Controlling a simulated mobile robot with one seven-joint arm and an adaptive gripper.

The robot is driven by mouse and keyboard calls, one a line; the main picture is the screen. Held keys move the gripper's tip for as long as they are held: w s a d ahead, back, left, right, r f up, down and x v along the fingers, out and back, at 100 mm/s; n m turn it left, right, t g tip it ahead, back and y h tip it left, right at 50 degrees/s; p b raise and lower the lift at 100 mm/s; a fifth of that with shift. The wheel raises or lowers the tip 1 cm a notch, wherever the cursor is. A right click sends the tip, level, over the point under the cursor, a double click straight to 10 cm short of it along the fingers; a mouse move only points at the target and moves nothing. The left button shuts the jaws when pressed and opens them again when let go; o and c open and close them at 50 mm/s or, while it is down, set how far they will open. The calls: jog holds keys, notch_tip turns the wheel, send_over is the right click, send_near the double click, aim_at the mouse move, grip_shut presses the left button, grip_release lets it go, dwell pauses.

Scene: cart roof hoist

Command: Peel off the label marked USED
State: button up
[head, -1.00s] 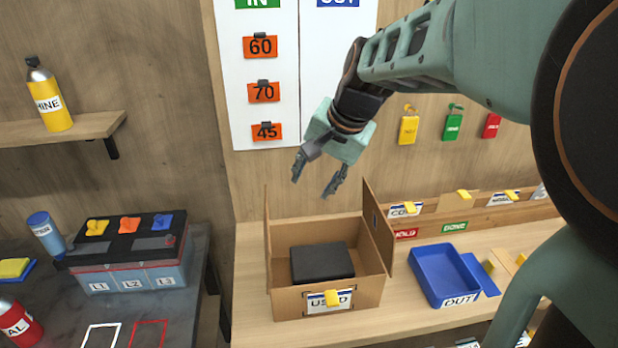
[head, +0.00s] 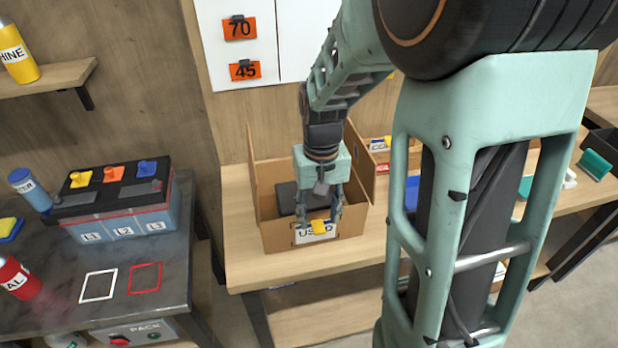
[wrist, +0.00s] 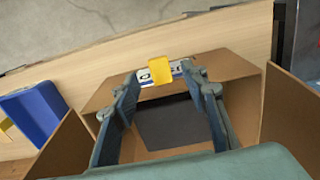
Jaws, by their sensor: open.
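The label marked USED (head: 316,234) is a white card on the front wall of an open cardboard box (head: 282,243). A yellow tab (head: 320,227) stands out from its middle and hides part of the lettering. My gripper (head: 319,226) is open above the front of the box, its fingers pointing down, one on each side of the tab. In the wrist view the yellow tab (wrist: 160,70) shows between the two open fingertips, beyond them. Whether a finger touches the tab or label cannot be told. A dark flat block (wrist: 172,124) lies inside the box.
The box stands on a wooden bench (head: 247,270) with its side flaps (head: 360,160) raised. A blue tray (wrist: 38,112) stands beside it. A dark table (head: 60,270) with a battery (head: 115,203) is at the left.

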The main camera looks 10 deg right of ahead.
aim_at(318, 226)
jog(key=shift+f, duration=2.65)
jog(key=shift+c, duration=0.7)
grip_shut()
